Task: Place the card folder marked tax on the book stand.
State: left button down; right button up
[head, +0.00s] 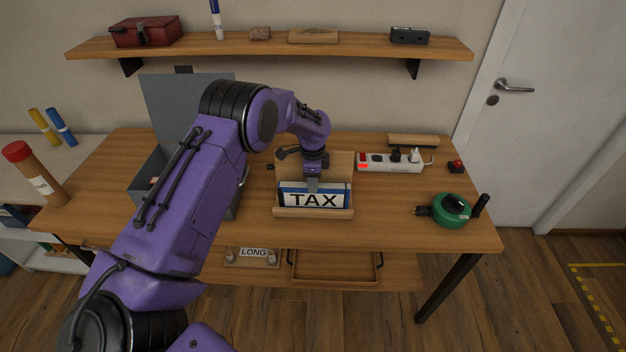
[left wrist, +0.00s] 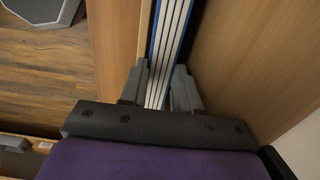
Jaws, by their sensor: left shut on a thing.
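The card folder marked TAX (head: 314,200) stands upright, its label facing me, on the wooden book stand (head: 313,212) on the table. The stand's back panel (head: 340,164) rises behind the folder and its front lip runs along the folder's lower edge. My left gripper (head: 313,184) comes down from above and is shut on the folder's top edge. In the left wrist view the folder's blue and white edge (left wrist: 165,60) lies between the two grey fingers (left wrist: 158,90). My right gripper is not in view.
A power strip (head: 390,161) and a green cable reel (head: 451,210) lie to the right. A grey open box (head: 150,166) sits left, partly behind my arm. A shelf (head: 270,46) hangs above. A LONG label (head: 253,252) and a tray (head: 335,280) are below the tabletop.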

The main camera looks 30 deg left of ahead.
pick_arm(q)
jog(key=c, duration=1.1)
grip_release()
jog(key=shift+f, duration=0.1)
jog(key=shift+w+r, duration=0.1)
jog(key=shift+r, duration=0.4)
notch_tip(320, 180, up, 11)
jog(key=b, duration=0.3)
jog(key=shift+r, duration=0.2)
